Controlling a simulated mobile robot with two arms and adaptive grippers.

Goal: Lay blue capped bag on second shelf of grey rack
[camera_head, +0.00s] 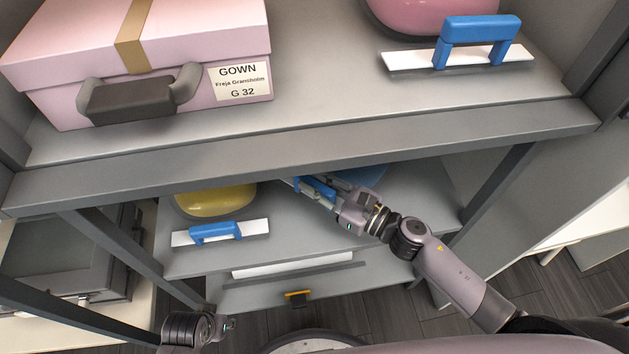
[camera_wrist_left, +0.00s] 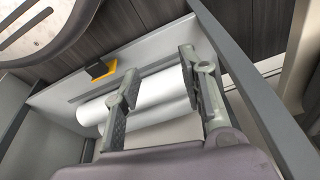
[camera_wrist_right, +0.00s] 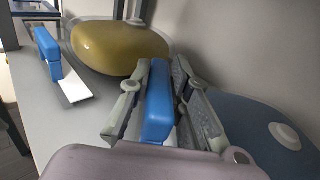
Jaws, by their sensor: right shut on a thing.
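The blue bag (camera_head: 362,174) is on the second shelf (camera_head: 400,200) of the grey rack, partly hidden under the upper shelf's front beam and behind my right gripper. In the right wrist view the blue bag (camera_wrist_right: 262,128) is a smooth rounded shape with a pale round cap, lying at the right. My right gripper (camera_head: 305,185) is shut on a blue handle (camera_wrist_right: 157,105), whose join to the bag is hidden. My left gripper (camera_wrist_left: 158,65) is open and empty, low in front of the rack; only part of it (camera_head: 224,325) shows in the head view.
A yellow bag (camera_head: 215,199) with a white plate and blue handle (camera_head: 216,232) sits left on the same shelf. Above are a pink gown box (camera_head: 150,50) and a pink bag (camera_head: 420,15). White rolls (camera_wrist_left: 150,95) lie lower. The rack's front beam (camera_head: 300,150) overhangs my right gripper.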

